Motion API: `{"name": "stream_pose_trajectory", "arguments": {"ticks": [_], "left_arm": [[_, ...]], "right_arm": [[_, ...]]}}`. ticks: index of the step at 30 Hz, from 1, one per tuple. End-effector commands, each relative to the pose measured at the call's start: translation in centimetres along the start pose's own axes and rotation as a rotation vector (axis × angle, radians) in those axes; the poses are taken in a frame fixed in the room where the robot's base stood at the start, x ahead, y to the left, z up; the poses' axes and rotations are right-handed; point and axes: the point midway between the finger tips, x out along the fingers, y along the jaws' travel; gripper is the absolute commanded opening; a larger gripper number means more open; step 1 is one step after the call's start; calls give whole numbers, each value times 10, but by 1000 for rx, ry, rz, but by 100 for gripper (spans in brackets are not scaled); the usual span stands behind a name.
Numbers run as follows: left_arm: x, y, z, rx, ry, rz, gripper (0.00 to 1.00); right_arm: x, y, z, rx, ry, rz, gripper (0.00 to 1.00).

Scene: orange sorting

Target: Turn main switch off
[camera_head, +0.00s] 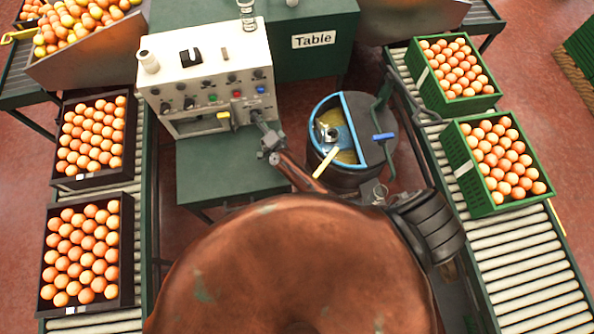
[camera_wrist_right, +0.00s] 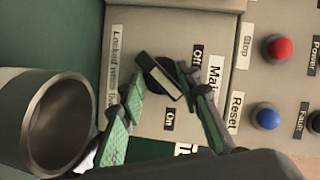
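The main switch is a dark rotary knob (camera_wrist_right: 158,77) with a pale-edged handle on the control box (camera_head: 205,65). It sits beside the "On" (camera_wrist_right: 169,120) and "Off" (camera_wrist_right: 197,55) labels. Its handle slants, with its lower end between the two labels. My right gripper (camera_head: 257,116) is at the box's front lower right and hides the switch in the head view. In the right wrist view its green-padded fingers (camera_wrist_right: 162,84) stand apart on either side of the knob. I cannot tell whether they touch it. My left gripper is not in view.
Red (camera_wrist_right: 280,48) and blue (camera_wrist_right: 265,117) buttons sit close to the switch. A green table (camera_head: 225,175) is below the box. A round blue-rimmed container (camera_head: 375,120) stands to the right. Roller conveyors with crates of oranges (camera_head: 475,200) run on both sides.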

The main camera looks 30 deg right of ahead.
Motion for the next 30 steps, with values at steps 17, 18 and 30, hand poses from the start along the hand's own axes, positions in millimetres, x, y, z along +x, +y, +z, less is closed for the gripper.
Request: {"name": "stream_pose_trajectory", "arguments": {"ticks": [17, 18, 30], "left_arm": [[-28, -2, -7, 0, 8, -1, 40], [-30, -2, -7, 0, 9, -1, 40], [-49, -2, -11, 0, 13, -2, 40]], "right_arm": [[-104, -13, -1, -116, -128, 0, 30], [-111, -14, 0, -148, -161, 3, 30], [-186, -19, 5, -426, -442, 62, 30]]}}
